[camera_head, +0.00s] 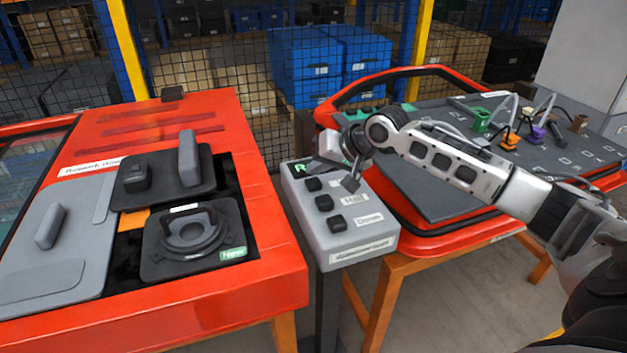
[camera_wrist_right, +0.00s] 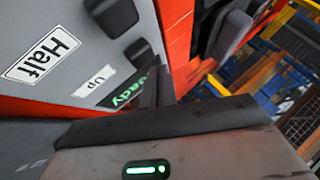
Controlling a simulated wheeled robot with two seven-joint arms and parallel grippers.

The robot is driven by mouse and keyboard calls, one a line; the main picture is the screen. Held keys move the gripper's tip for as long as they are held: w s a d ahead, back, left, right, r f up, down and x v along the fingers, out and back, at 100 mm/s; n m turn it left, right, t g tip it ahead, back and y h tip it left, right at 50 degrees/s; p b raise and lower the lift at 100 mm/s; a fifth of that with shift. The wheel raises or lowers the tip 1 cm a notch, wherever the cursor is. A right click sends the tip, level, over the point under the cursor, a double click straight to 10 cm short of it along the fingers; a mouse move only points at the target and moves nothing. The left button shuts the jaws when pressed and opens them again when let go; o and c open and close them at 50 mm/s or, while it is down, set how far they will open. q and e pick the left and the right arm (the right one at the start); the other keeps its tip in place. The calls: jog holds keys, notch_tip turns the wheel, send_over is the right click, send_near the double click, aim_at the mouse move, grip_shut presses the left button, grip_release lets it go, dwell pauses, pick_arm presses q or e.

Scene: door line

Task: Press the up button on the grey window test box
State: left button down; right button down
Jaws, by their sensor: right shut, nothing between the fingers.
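The grey window test box (camera_head: 358,246) stands on a dark post between the two red door stations. Three black buttons run down its top: the up button (camera_head: 313,184), a middle one (camera_head: 324,202) beside the Half label, and a lower one (camera_head: 337,223) beside the Down label. My right gripper (camera_head: 351,183) is shut and empty over the box's upper end, hiding part of the labels. In the wrist view its fingers (camera_wrist_right: 157,88) appear close to the up button (camera_wrist_right: 138,51) and the green Ready sign (camera_wrist_right: 128,94); I cannot tell whether they touch. My left gripper is out of view.
At the left, a red door (camera_head: 262,268) carries dark and grey panels with handles. At the right, another red-edged door (camera_head: 425,237) on a wooden stand holds coloured connectors and cables. A mesh fence and blue crates (camera_head: 305,70) stand behind.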

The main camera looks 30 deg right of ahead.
jog(key=shift+f, duration=0.15)
jog(key=shift+f+p, duration=0.25)
jog(key=shift+p, duration=0.05)
